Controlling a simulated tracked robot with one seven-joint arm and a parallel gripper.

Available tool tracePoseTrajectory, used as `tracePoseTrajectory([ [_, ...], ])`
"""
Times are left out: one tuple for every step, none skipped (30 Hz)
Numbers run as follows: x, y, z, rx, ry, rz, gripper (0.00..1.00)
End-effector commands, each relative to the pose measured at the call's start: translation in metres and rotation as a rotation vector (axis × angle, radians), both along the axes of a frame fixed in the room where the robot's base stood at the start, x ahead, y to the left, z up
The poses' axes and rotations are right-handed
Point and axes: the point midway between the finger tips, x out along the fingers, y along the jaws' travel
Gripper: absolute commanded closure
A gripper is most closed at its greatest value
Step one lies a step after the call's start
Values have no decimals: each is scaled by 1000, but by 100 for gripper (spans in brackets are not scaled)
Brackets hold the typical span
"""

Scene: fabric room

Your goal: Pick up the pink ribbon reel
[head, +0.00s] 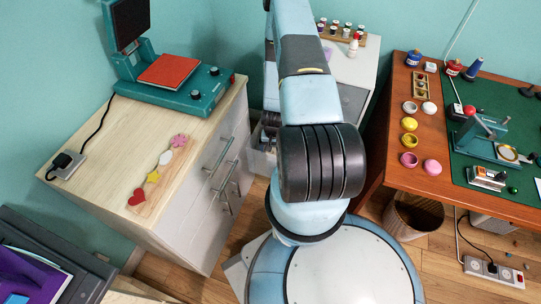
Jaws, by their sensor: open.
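No pink ribbon reel can be made out for certain. On the brown desk at the right are a pink round pot with a hollow top (408,159) and a pink round disc (432,167) beside it. They look more like a pot and its lid, and I cannot tell if either is a reel. My gripper (268,124) shows only as dark parts behind my upper arm, left of it, over the gap between the cabinets. It is mostly hidden, and no held thing shows. It is well left of the desk.
A teal press (172,82) and a board with coloured shapes (153,178) are on the left cabinet. A rack of small spools (340,32) stands at the back. The brown desk (395,188) also holds yellow pots (410,140) and a green mat (500,100) with tools.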

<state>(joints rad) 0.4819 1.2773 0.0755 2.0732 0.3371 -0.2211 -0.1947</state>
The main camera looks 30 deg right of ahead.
Motion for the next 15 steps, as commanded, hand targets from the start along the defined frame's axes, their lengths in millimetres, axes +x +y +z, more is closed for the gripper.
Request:
tracePoseTrajectory([
  [-1, 1, -6, 1, 2, 0, 7],
  [-1, 1, -9, 1, 2, 0, 7],
  [-1, 1, -12, 1, 1, 0, 7],
  [0, 0, -13, 1, 1, 0, 7],
  [0, 0, -15, 1, 1, 0, 7],
  [0, 0, -16, 1, 1, 0, 7],
  [0, 0, -17, 1, 1, 0, 7],
  [0, 0, -17, 1, 1, 0, 7],
  [0, 0, -17, 1, 1, 0, 7],
  [0, 0, -17, 1, 1, 0, 7],
  [0, 0, -17, 1, 1, 0, 7],
  [0, 0, -17, 1, 1, 0, 7],
  [0, 0, -17, 1, 1, 0, 7],
  [0, 0, -17, 1, 1, 0, 8],
  [0, 0, -17, 1, 1, 0, 12],
])
